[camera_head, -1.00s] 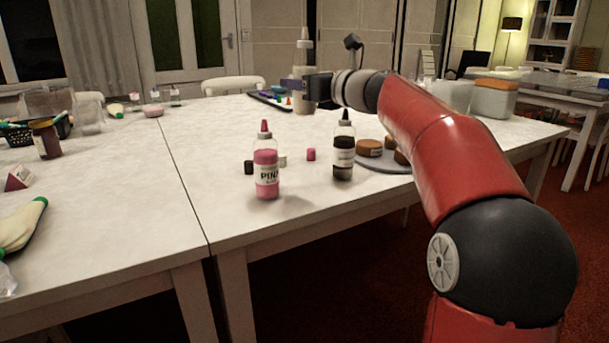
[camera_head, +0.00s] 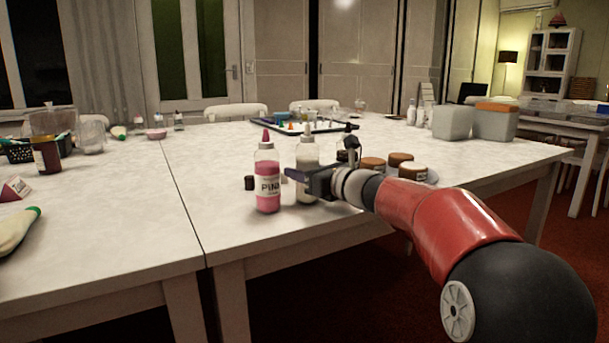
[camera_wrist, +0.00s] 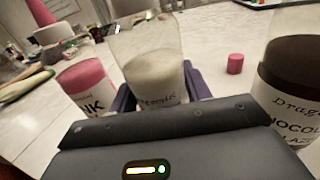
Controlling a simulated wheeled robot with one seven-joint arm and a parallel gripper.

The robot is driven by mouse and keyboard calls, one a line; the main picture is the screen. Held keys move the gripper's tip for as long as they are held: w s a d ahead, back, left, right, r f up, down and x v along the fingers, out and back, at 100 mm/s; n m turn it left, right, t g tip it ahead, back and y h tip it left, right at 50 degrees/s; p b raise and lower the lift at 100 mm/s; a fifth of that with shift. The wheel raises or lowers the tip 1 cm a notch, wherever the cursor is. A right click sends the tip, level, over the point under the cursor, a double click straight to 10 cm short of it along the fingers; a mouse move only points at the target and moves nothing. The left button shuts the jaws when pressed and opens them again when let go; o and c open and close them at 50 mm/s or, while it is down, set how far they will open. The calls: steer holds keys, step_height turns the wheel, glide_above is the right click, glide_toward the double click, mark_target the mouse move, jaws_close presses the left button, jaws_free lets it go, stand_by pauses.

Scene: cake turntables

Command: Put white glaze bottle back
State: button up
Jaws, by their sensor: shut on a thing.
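The white glaze bottle (camera_head: 306,155) is upright, with a pale cap and white contents low inside. My gripper (camera_head: 305,179) is shut around its body; the wrist view shows the bottle (camera_wrist: 150,75) between the purple-grey fingers (camera_wrist: 158,92). The bottle is at or just above the tabletop; I cannot tell whether its base touches. The pink glaze bottle (camera_head: 267,185) stands just left of it. In the wrist view the pink bottle (camera_wrist: 90,88) is at left and the chocolate bottle (camera_wrist: 290,90) close at right. In the head view my wrist mostly hides the chocolate bottle.
Brown cakes (camera_head: 400,160) sit on a turntable behind my wrist. A loose pink cap (camera_wrist: 235,64) lies between the white and chocolate bottles. A dark tray (camera_head: 310,128) with small coloured items is farther back.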

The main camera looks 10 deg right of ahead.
steer(key=shift+f, duration=0.15)
steer(key=o, duration=0.7)
steer(key=shift+s, duration=0.1)
steer(key=v, duration=0.7)
steer(key=shift+s+d+r, duration=0.2)
steer(key=shift+d, duration=0.15)
